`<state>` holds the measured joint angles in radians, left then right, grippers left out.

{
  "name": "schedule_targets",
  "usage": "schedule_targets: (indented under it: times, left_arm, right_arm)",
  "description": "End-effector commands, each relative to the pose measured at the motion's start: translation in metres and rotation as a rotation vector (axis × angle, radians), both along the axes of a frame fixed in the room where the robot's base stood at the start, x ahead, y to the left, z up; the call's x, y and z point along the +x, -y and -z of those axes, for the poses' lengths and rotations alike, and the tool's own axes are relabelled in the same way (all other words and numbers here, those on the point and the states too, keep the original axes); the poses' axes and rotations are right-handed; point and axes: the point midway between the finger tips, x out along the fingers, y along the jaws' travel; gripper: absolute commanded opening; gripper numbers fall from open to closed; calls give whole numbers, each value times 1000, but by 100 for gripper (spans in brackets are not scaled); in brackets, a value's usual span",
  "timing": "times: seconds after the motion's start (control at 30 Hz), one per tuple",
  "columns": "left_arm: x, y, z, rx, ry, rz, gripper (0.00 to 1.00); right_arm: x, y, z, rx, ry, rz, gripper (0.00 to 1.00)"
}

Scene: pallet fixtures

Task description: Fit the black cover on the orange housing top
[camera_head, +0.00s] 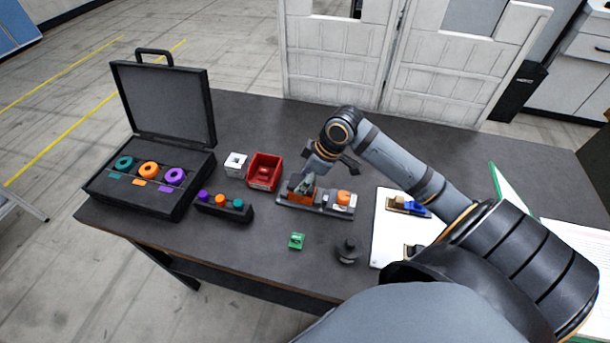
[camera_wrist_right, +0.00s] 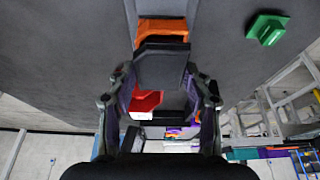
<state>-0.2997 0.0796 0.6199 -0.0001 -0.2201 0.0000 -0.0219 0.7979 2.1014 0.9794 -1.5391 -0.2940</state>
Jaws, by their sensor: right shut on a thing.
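The orange housing (camera_head: 296,195) stands on the grey pallet fixture (camera_head: 318,208) in the head view. Its orange face (camera_wrist_right: 162,27) also shows at the top of the right wrist view. My right gripper (camera_head: 306,182) is at the housing, fingers pointing down. In the wrist view its fingers are shut on a dark piece, the black cover (camera_wrist_right: 163,66), right beside the orange face. I cannot tell whether cover and housing touch or whether the cover is seated. The fingers and arm hide part of the housing. My left gripper is not in view.
A round orange part (camera_head: 343,197) sits at the fixture's right end. A red bin (camera_head: 264,170), a white block (camera_head: 236,164), a green block (camera_head: 296,241) and a black knobbed part (camera_head: 348,252) stand around it. An open black case (camera_head: 150,185) is at left.

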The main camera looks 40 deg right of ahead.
Motion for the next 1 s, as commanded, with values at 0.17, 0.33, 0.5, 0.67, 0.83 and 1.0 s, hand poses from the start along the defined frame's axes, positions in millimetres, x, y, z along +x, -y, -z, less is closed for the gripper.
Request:
schedule_targets:
  times: [0.17,0.33,0.5,0.67,0.83,1.0]
  left_arm:
    - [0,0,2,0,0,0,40]
    - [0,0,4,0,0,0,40]
    - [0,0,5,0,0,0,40]
    - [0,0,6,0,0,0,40]
    - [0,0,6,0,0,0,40]
    - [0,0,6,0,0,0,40]
  right_arm:
    - [0,0,3,0,0,0,29]
    - [0,0,6,0,0,0,29]
    - [0,0,8,0,0,0,29]
    - [0,0,10,0,0,0,29]
    - [0,0,10,0,0,0,29]
    - [0,0,10,0,0,0,65]
